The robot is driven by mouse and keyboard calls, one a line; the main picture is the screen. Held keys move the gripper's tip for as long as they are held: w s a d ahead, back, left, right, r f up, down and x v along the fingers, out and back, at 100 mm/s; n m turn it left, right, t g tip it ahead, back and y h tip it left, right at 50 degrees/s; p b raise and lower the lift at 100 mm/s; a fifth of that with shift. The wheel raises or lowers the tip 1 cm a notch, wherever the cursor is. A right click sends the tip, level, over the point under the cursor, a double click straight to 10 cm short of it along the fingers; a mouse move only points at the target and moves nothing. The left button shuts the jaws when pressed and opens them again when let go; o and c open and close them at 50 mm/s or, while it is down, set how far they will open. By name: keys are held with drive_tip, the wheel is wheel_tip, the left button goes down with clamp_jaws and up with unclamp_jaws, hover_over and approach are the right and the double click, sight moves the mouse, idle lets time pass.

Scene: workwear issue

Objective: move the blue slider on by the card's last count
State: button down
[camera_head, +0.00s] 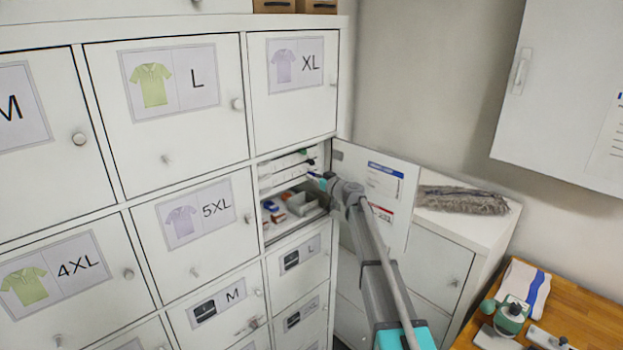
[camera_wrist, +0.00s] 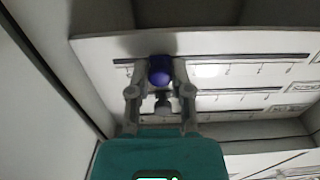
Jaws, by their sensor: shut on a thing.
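The blue slider (camera_wrist: 159,70) is a round blue-violet knob near the left end of the uppermost visible slot (camera_wrist: 240,57) on a white board in the wrist view. My gripper (camera_wrist: 160,80) is shut on it, one finger on each side. Two cards hang inside the open door, one with a blue header (camera_head: 384,182) and one with a red header (camera_head: 380,213). Their print is too small to read.
The open door (camera_head: 403,205) stands close to the right of my arm. Small items and a grey tray (camera_head: 302,203) lie on the compartment floor. More slots with tick marks (camera_wrist: 250,97) run below the slider. A grey duster (camera_head: 463,200) lies on the low cabinet.

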drive_tip(key=c, duration=0.5)
unclamp_jaws()
drive_tip(key=v, duration=1.2)
drive_tip(key=s+a+f+m+g+h+b, duration=0.15)
drive_tip(key=s+f+g, duration=0.25)
drive_tip(key=s+f, duration=0.5)
drive_tip(key=s+f+g+h+b, duration=0.2)
drive_tip(key=s+f+g+h, duration=0.15)
drive_tip(key=s+f, duration=0.6)
drive_tip(key=s+d+f+m+g+h+b, duration=0.1)
drive_tip(key=s+d+f+m+g+h, duration=0.1)
drive_tip(key=s, duration=0.5)
drive_tip(key=s+d+f+m+g+h+b, duration=0.1)
drive_tip(key=s+d+f+m+h, duration=0.1)
drive_tip(key=s+d, duration=0.2)
drive_tip(key=s+d+f+m+g+h+b, duration=0.1)
drive_tip(key=s+d+f+m+g+h, duration=0.1)
drive_tip(key=s, duration=0.8)
drive_tip(key=shift+s+d+f+m+g+h, duration=0.35)
drive_tip(key=shift+d+f+m+h, duration=0.2)
drive_tip(key=shift+d, duration=0.4)
